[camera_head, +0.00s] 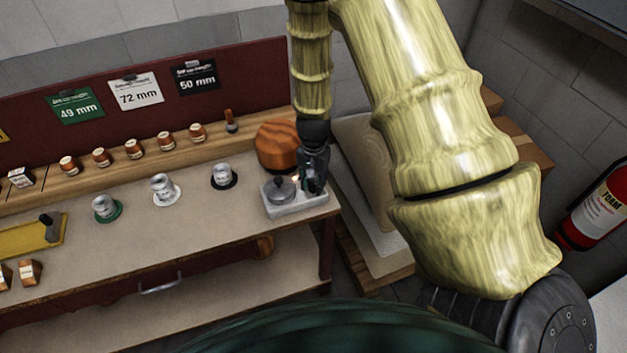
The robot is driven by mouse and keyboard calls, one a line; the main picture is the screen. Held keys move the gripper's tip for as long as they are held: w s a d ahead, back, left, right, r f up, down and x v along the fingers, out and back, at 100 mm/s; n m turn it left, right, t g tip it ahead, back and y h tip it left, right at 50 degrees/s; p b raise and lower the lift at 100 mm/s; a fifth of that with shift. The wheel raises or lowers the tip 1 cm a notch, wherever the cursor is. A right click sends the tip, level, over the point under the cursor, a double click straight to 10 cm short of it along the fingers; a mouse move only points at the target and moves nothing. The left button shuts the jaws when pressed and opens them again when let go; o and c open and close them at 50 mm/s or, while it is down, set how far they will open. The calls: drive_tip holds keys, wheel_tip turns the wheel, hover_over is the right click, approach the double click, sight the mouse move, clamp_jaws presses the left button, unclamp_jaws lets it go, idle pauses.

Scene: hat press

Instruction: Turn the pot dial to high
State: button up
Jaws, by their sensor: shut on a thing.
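A small grey pot (281,191) with a dark knob on top sits on the left part of a pale, box-like base (291,211) at the right end of the workbench. My gripper (312,187) points down over the right part of that base, just beside the pot. Its fingers are closed at the place of the pot dial. The dial is mostly hidden by the fingers, so its setting cannot be read. A small light and orange mark shows between the pot and the gripper.
A rounded brown wooden block (276,146) stands close behind the gripper. Metal cups on a black disc (223,179), a white disc (166,198) and a green disc (107,215) stand to the left. Stacked boards (365,170) lie right of the bench (200,225).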

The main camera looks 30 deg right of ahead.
drive_tip(key=m, duration=0.2)
drive_tip(key=m+p, duration=0.1)
drive_tip(key=m, duration=0.1)
drive_tip(key=shift+w+d+r+m, duration=0.1)
drive_tip(key=shift+w+r+m, duration=0.05)
drive_tip(key=shift+m, duration=0.15)
drive_tip(key=m+p, duration=0.1)
drive_tip(key=m, duration=0.3)
drive_tip(key=shift+m, duration=0.4)
drive_tip(key=o, duration=0.9)
drive_tip(key=shift+c, duration=0.2)
drive_tip(key=shift+o, duration=0.8)
